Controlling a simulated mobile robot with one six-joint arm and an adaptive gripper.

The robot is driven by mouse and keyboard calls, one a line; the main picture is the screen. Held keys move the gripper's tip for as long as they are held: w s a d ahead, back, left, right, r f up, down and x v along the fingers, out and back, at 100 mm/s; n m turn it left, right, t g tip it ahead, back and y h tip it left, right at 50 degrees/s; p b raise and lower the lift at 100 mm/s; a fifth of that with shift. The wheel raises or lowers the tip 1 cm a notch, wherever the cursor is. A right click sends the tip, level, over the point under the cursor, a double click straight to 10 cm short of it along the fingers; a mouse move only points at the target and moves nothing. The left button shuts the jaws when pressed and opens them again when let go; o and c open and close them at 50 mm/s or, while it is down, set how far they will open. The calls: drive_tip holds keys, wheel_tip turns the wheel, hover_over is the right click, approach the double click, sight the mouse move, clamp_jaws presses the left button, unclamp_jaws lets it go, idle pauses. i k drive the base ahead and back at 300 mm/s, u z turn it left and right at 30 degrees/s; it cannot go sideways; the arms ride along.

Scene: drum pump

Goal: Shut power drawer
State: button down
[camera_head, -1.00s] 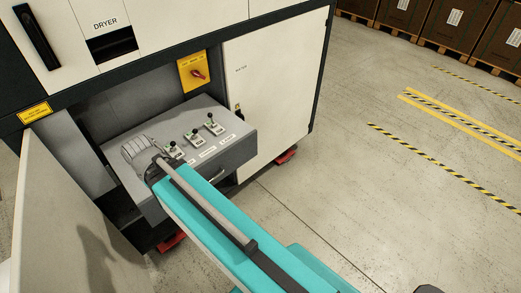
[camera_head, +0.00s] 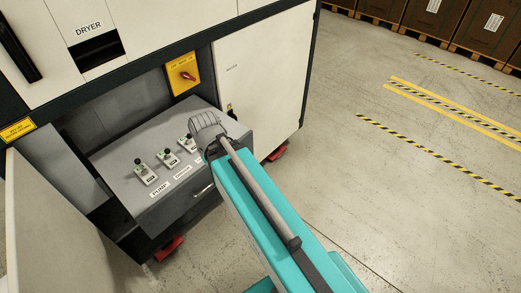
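The grey power drawer (camera_head: 130,185) is pulled out of the white and black cabinet. Its top carries several small lever switches, one of them the pump switch (camera_head: 146,171), with labels in front. Part of a handle (camera_head: 204,190) shows on its front face. My teal arm reaches in from the lower right and ends over the drawer's right side. My gripper is hidden behind the arm's end, so I cannot see its fingers or whether it touches the drawer.
An open white door (camera_head: 50,220) stands left of the drawer. A yellow panel with a red rotary switch (camera_head: 187,76) is above it, and a closed white door (camera_head: 265,90) is to the right. Red feet (camera_head: 168,249) stick out below. The floor at right is clear.

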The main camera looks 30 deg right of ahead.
sight(171, 187)
drive_tip(key=z, duration=0.3)
drive_tip(key=k, duration=1.4)
drive_tip(key=u, duration=0.3)
drive_tip(key=i, duration=1)
drive_tip(key=z, duration=0.05)
